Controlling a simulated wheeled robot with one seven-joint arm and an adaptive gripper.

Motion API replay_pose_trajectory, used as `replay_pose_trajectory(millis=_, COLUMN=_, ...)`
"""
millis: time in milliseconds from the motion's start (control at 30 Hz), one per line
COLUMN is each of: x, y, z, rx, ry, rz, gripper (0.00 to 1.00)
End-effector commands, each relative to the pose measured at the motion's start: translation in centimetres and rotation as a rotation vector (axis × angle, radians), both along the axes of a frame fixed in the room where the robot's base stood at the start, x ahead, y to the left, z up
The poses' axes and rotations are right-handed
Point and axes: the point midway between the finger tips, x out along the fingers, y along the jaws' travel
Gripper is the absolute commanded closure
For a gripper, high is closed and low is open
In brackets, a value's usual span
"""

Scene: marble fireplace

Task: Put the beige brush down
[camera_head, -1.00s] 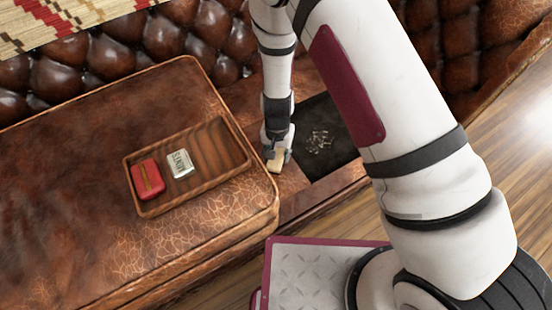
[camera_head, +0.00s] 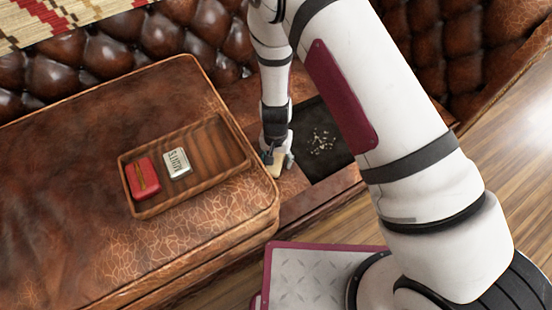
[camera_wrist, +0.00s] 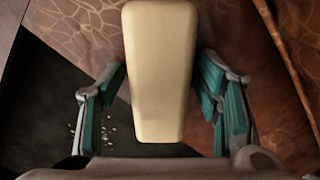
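The beige brush (camera_head: 276,170) is a small pale block at the brown leather strip between the raised cushion and the dark mat. In the wrist view the brush (camera_wrist: 160,75) shows as a long, smooth beige shape pointing away from the palm. My gripper (camera_head: 278,160) is around it with the fingers spread. In the wrist view my gripper (camera_wrist: 162,85) has one teal-padded finger on each side of the brush, with narrow gaps showing. The underside of the brush is hidden, so its contact with the seat cannot be seen directly.
A wooden tray (camera_head: 222,150) on the raised leather cushion (camera_head: 70,190) holds a red item (camera_head: 143,178) and a pale tin (camera_head: 177,163). Pale crumbs (camera_head: 321,141) lie on the dark mat (camera_head: 335,165) right of my gripper. The tufted sofa back stands behind.

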Motion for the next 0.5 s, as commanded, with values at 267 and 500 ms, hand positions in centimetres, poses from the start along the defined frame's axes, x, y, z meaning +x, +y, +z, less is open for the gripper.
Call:
replay_pose_trajectory(millis=267, x=0.0, y=0.0, z=1.0, rx=0.001, ry=-0.001, rz=0.001, gripper=0.41)
replay_pose_trajectory(millis=500, x=0.1, y=0.1, z=5.8, rx=0.001, ry=-0.003, rz=0.002, gripper=0.41)
